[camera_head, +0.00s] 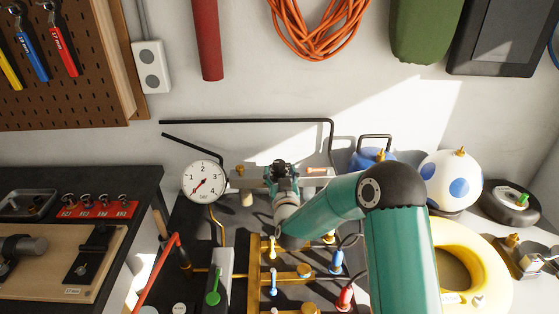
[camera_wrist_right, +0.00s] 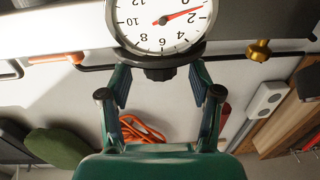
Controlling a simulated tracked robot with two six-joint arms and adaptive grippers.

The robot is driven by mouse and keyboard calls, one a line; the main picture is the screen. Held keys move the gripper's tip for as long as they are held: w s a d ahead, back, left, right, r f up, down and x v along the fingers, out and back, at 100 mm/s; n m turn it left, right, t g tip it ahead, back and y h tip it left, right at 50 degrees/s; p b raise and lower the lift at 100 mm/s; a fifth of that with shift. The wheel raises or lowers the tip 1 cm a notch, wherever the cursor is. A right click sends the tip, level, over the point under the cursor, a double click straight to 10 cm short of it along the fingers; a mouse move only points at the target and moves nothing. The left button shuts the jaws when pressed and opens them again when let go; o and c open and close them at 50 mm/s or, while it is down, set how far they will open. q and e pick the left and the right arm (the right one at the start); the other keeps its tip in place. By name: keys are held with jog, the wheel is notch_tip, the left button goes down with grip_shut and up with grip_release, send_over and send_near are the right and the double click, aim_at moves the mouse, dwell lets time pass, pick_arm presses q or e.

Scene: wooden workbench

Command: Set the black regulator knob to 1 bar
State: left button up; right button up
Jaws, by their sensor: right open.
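The black regulator knob (camera_wrist_right: 160,73) shows in the right wrist view, next to a round white dial (camera_wrist_right: 160,25) that appears upside down there. My right gripper (camera_wrist_right: 160,78) is open, with one finger on each side of the knob; I cannot tell whether either touches it. In the head view my right gripper (camera_head: 283,172) is at the grey regulator block, and the knob is hard to tell apart from the dark fingers. The white bar gauge (camera_head: 203,182) left of it has its red needle pointing lower left, near the low end of the scale. My left gripper is not in view.
Below the arm are brass fittings (camera_head: 272,246) with coloured valves, and a green-handled valve (camera_head: 212,298). A black pipe (camera_head: 250,121) runs along the wall behind. A white ball with blue spots (camera_head: 450,182) and a yellow ring (camera_head: 490,265) lie right.

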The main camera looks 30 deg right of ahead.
aim_at(281, 170)
jog(key=shift+p+x, duration=0.4)
jog(key=shift+x, duration=1.25)
jog(key=c, duration=1.2)
jog(key=shift+o, duration=0.2)
jog(key=shift+s+f+t+y+b, duration=0.1)
jog(key=shift+f+t+y+b, duration=0.25)
jog(key=shift+b, duration=0.8)
jog(key=shift+r+n+y+b, duration=0.25)
jog(key=shift+n+y+b, duration=0.1)
jog(key=shift+n+b, duration=0.2)
jog(key=shift+r, duration=0.1)
jog(key=o, duration=1.2)
jog(key=shift+c, duration=0.2)
